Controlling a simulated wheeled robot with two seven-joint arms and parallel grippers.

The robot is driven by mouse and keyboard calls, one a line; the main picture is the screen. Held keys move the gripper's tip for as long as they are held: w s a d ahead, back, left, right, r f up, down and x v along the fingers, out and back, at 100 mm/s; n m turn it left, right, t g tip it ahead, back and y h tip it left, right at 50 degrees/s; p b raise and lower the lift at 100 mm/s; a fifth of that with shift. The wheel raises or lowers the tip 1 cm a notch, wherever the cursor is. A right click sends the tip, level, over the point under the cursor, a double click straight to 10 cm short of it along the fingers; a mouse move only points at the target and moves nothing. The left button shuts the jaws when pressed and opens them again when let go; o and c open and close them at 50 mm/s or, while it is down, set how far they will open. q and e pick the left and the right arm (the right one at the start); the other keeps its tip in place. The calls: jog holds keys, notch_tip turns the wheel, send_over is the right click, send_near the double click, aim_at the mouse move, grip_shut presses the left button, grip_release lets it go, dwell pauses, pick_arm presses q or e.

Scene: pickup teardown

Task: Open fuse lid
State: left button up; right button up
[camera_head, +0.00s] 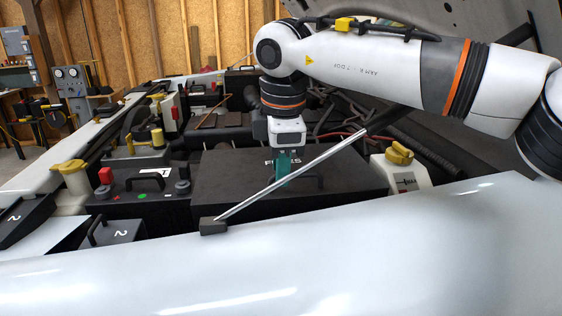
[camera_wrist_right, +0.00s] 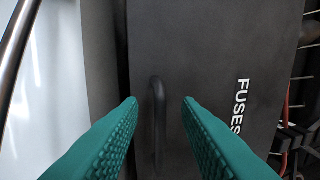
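The fuse lid (camera_head: 235,172) is a flat black cover in the middle of the engine bay, lying closed. It also fills much of the right wrist view (camera_wrist_right: 215,50), with white FUSES lettering. Its black bar handle (camera_wrist_right: 157,115) stands near the lid's front edge and partly shows in the head view (camera_head: 312,181). My right gripper (camera_head: 283,178) points down over the lid. In the right wrist view its teal fingers (camera_wrist_right: 160,103) are apart, with the handle between them and gaps at both sides. Contact is not visible. My left gripper is not in view.
A silver prop rod (camera_head: 290,176) slants up from a black block (camera_head: 213,227) in front of the lid. A battery (camera_head: 140,196) sits left of the lid. A white reservoir with a yellow cap (camera_head: 400,168) stands to the right. The pale fender (camera_head: 330,265) spans the front.

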grip_shut()
